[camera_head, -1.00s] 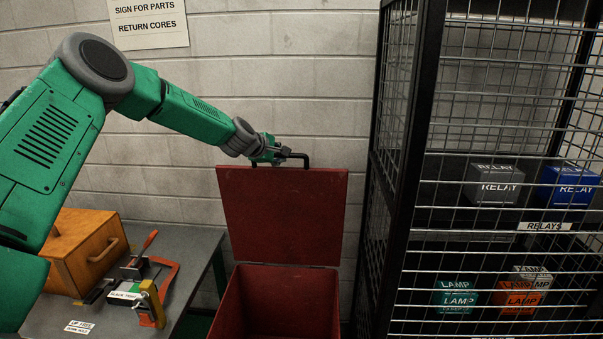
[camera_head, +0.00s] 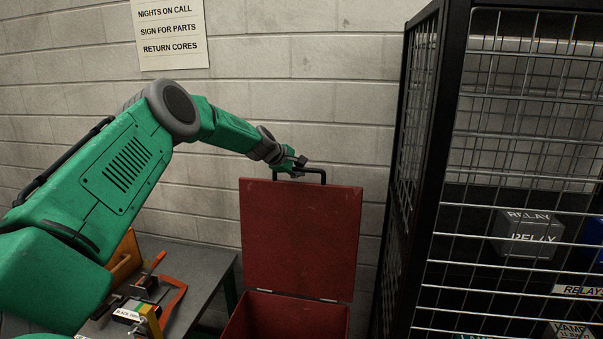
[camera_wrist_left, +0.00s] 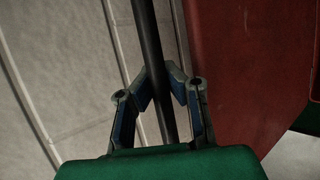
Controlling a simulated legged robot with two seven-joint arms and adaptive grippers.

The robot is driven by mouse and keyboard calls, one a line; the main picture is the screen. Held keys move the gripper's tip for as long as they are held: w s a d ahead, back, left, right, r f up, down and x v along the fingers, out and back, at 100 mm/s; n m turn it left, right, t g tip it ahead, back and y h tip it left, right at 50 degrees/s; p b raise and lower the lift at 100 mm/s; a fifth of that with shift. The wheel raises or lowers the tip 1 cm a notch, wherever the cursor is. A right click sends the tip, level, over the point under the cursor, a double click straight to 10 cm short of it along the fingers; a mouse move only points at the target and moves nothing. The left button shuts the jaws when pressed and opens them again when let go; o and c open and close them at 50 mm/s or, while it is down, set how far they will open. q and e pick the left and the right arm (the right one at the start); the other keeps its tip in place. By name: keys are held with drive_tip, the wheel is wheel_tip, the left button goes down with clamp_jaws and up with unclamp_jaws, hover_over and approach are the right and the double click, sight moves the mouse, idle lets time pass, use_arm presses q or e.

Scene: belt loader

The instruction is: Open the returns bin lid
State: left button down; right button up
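The returns bin (camera_head: 265,318) is a red box against the wall. Its red lid (camera_head: 300,240) stands raised, about upright, hinged at the bin's back edge. A black bar handle (camera_head: 318,172) is on the lid's top edge. My left gripper (camera_head: 292,163) is at the left part of this handle. In the left wrist view the dark handle bar (camera_wrist_left: 148,40) runs between the fingers of my left gripper (camera_wrist_left: 158,72), whose tips close in on it from both sides. The red lid (camera_wrist_left: 235,70) fills the right there. My right gripper is not in view.
A black wire-mesh cage (camera_head: 440,150) with labelled boxes on shelves stands close to the bin's right. A grey table (camera_head: 205,262) with a wooden box (camera_head: 125,258) and clamps is at the left. A block wall is behind.

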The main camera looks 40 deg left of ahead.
use_arm(q)
drive_tip(key=shift+w+r, duration=0.15)
drive_tip(key=shift+r, duration=0.2)
drive_tip(key=c, duration=1.5)
unclamp_jaws()
drive_tip(key=shift+c, duration=0.2)
drive_tip(key=shift+s+d, duration=0.15)
drive_tip(key=shift+s, duration=0.05)
drive_tip(key=shift+s+r, duration=0.2)
drive_tip(key=shift+s, duration=0.15)
drive_tip(key=v, duration=1.1)
drive_tip(key=shift+f, duration=0.1)
